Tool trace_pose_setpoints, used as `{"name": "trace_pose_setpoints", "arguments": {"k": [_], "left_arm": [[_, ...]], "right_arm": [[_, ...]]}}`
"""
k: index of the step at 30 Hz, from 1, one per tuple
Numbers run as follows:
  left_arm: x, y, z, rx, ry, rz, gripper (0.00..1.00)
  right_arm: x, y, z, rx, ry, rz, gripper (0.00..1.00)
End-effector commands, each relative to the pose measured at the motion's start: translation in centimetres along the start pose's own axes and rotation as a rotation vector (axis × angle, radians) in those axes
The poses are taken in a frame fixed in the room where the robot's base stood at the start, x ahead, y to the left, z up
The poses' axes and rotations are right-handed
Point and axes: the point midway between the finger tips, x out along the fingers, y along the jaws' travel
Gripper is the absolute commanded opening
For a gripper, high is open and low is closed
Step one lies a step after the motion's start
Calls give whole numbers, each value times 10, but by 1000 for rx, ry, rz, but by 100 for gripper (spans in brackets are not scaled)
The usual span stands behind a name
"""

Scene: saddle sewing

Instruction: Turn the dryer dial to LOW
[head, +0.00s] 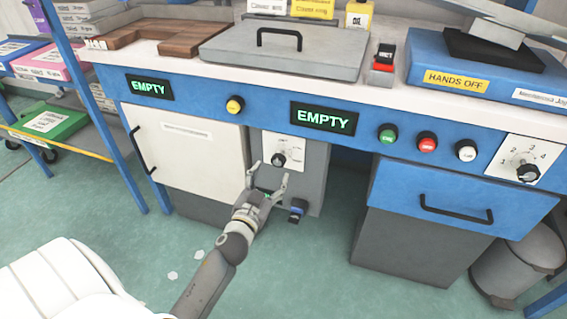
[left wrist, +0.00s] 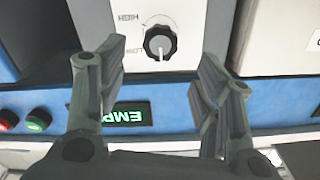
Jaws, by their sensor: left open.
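The dryer dial (head: 279,160) is a dark round knob on a white plate on the grey unit below the right EMPTY display. In the left wrist view the dial (left wrist: 160,43) appears upside down, near the top between the fingers. A pale mark on the knob points towards the bottom of that picture. The labels HIGH and LOW show left of it there. My left gripper (head: 267,180) is open and empty, just below the dial in the head view. In its own view the fingers (left wrist: 162,82) stand apart, with no visible contact with the knob. My right gripper is not in view.
Another dial (head: 528,173) with numbers sits at the right on the blue front. Green, red and white buttons (head: 427,142) are in a row left of it. A white door (head: 185,150) with a black handle is left of the grey unit. A blue-tipped part (head: 298,208) sticks out below.

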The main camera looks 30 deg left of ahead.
Motion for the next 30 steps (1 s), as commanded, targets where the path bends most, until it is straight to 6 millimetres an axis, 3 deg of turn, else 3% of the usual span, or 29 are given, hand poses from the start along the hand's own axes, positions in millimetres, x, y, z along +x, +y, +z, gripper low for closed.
{"name": "trace_pose_setpoints", "arguments": {"k": [6,12,25,30], "left_arm": [[44,0,0,2,2,1,60],[70,1,1,2,1,1,60],[81,0,1,1,-2,1,60],[81,1,1,1,-2,1,41]], "right_arm": [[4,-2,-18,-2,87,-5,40],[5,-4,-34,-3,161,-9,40],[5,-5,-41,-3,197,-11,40],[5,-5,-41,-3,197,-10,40]]}}
